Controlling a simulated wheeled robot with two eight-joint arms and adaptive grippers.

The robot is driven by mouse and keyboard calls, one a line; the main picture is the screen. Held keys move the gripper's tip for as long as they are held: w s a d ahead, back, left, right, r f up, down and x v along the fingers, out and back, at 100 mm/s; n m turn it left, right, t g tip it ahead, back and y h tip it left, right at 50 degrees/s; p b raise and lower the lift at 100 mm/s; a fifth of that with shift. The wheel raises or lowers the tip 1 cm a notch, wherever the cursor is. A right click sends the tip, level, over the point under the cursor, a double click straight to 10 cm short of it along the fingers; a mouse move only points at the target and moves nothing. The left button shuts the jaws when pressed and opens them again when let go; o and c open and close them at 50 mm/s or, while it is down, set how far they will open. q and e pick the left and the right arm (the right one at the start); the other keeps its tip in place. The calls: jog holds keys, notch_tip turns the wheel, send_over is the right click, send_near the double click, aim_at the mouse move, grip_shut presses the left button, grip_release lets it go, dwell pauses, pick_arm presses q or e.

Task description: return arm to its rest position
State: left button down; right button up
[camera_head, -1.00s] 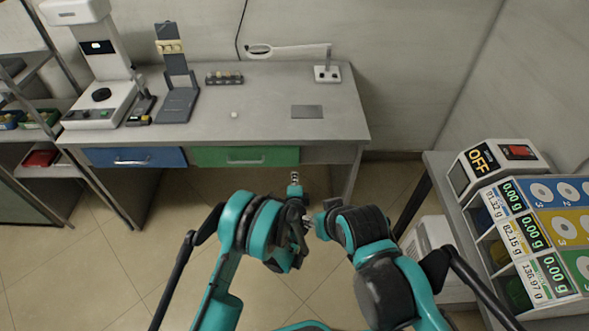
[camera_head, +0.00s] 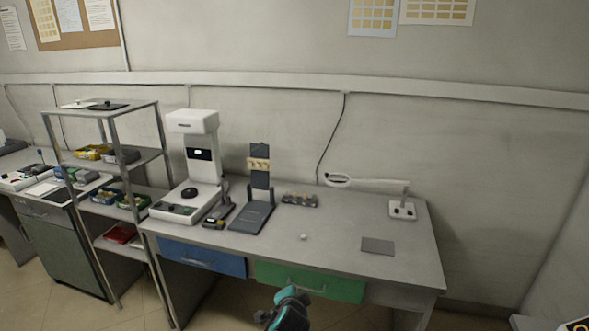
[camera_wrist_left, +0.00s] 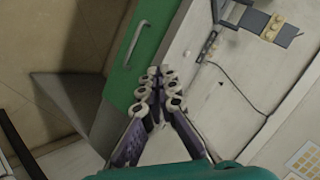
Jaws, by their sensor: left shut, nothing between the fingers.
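In the left wrist view my left gripper (camera_wrist_left: 160,85) shows its two dark fingers with pale knuckles, brought together at the tips with nothing between them. Beyond the fingers are the green drawer front and the grey table top. In the head view only a teal and dark part of one of my arms (camera_head: 288,310) shows at the bottom edge, in front of the table; I cannot tell which arm. The left gripper's fingers cannot be made out there. My right gripper is in neither current view.
The grey table (camera_head: 340,235) bears a white instrument (camera_head: 193,165), a dark stand (camera_head: 258,205), a small rack (camera_head: 300,200), a magnifier lamp (camera_head: 402,208) and a grey pad (camera_head: 378,246). Its green drawer (camera_head: 310,282) and blue drawer (camera_head: 200,257) look closed. A shelf unit (camera_head: 108,110) stands left.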

pick_arm(q)
jog(key=s+a+r+n+g, duration=0.1)
jog(key=s+a+r+n, duration=0.3)
jog(key=a, duration=0.3)
jog(key=s+a+n+g, duration=0.1)
jog(key=s+a+n, duration=0.3)
jog(key=s, duration=0.7)
jog(key=s+a+n+g, duration=0.2)
jog(key=s+a+n, duration=0.2)
jog(key=s, duration=0.8)
jog(key=shift+a, duration=1.2)
jog(key=shift+f, duration=0.1)
